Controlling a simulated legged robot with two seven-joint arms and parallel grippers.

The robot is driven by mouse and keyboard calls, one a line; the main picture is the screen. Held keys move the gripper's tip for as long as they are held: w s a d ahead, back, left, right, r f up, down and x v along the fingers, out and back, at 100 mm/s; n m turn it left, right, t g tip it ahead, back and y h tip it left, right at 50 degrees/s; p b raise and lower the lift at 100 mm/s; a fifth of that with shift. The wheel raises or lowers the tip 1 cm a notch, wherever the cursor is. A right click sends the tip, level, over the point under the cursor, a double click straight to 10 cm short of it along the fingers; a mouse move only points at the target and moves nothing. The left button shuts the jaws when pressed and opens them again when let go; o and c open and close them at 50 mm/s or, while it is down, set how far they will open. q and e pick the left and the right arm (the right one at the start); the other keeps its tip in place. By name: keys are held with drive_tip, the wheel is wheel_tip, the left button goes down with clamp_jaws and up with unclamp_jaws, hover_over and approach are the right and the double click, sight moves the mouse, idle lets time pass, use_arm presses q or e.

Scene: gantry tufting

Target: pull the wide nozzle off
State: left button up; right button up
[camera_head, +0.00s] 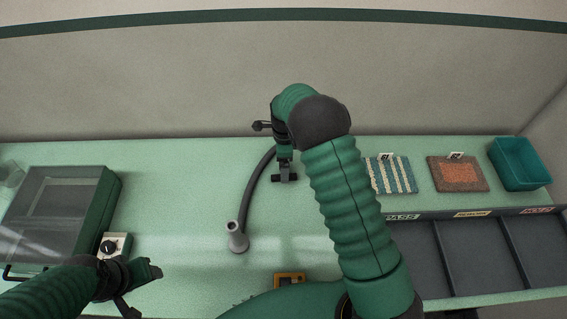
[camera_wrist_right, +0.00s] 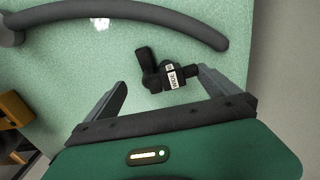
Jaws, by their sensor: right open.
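In the right wrist view a small black angled part with a white label (camera_wrist_right: 172,77), apparently the wide nozzle, lies on the green bench. It lies between and a little beyond the two fingertips. My right gripper (camera_wrist_right: 162,92) is open, with nothing between its fingers that touches both. The dark hose (camera_wrist_right: 165,13) curves past it, and its rounded end is apart from the black part. In the head view the hose (camera_head: 256,180) runs down to a grey fitting (camera_head: 237,238), its upper end hidden by my right gripper (camera_head: 284,172). My left gripper (camera_head: 144,288) is open and empty at lower left.
A dark-framed glass case (camera_head: 108,190) and a small dial box (camera_head: 118,246) stand at left. A striped swatch (camera_head: 392,174), a brown swatch (camera_head: 458,174), a teal bin (camera_head: 520,163) and dark labelled trays (camera_head: 476,255) are at right. An orange item (camera_head: 290,278) is at the front.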

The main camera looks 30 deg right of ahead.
drive_tip(key=shift+s+a+r, duration=0.1)
drive_tip(key=shift+s, duration=0.15)
drive_tip(key=shift+c, duration=0.4)
drive_tip(key=c, duration=1.9)
drive_tip(key=shift+r+p, duration=2.8)
drive_tip(key=shift+r, duration=0.2)
drive_tip(key=o, duration=1.3)
drive_tip(key=c, duration=0.9)
drive_tip(key=shift+c, duration=0.2)
